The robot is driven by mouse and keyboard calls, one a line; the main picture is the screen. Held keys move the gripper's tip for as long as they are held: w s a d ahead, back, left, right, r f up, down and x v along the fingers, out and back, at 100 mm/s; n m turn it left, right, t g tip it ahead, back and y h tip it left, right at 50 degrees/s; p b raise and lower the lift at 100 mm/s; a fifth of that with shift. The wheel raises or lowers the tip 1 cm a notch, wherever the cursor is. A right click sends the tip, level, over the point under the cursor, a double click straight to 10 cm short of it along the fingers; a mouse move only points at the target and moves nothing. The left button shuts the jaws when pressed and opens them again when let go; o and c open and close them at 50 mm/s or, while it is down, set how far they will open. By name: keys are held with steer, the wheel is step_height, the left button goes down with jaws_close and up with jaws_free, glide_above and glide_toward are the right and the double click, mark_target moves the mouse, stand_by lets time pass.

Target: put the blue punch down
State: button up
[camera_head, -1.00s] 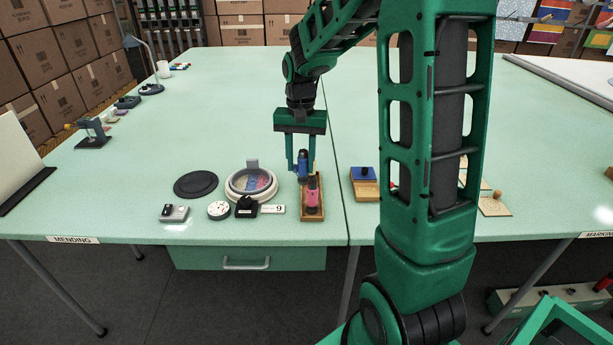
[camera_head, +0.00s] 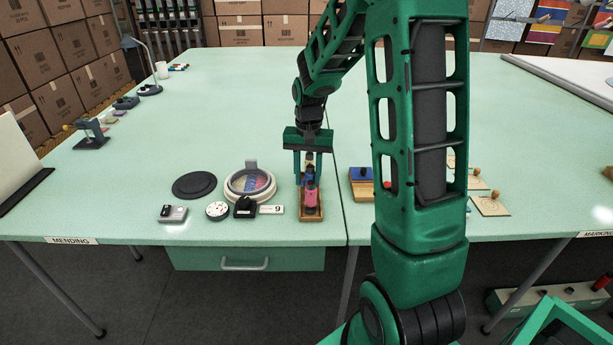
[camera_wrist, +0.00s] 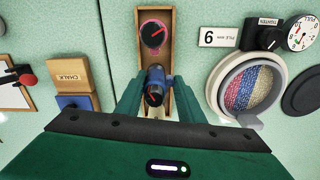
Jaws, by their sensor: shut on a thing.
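The blue punch (camera_wrist: 155,83) is between my gripper's fingers (camera_wrist: 157,98), which are shut on it. In the wrist view it stands over the wooden tray (camera_wrist: 189,103), behind the pink punch. In the head view my gripper (camera_head: 309,178) points down at the tray (camera_head: 312,217), and the blue punch is partly hidden by the pink punch. The pink punch (camera_head: 311,198) stands in the near part of the tray; its round top also shows in the wrist view (camera_wrist: 153,35). I cannot tell whether the blue punch touches the tray floor.
Left of the tray are a number card (camera_head: 271,210), a black-knobbed block (camera_head: 245,208), a white dial (camera_head: 217,210) and a round glass-topped dish (camera_head: 264,196). Right is a chalk box with a blue pad (camera_head: 361,174).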

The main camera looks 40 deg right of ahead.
steer(key=o, duration=0.9)
step_height(320, 180, up, 12)
steer(key=shift+f, duration=0.25)
steer(key=shift+s+r, duration=0.1)
steer(key=shift+r, duration=0.15)
steer(key=shift+s+r, duration=0.15)
steer(key=shift+s, duration=0.15)
steer(key=s+f, duration=0.1)
steer(key=s, duration=0.8)
steer(key=s+a+n, duration=0.1)
steer(key=s, duration=0.8)
steer(key=s+a+f+n, duration=0.1)
steer(key=s, duration=0.9)
steer(key=shift+f, duration=0.35)
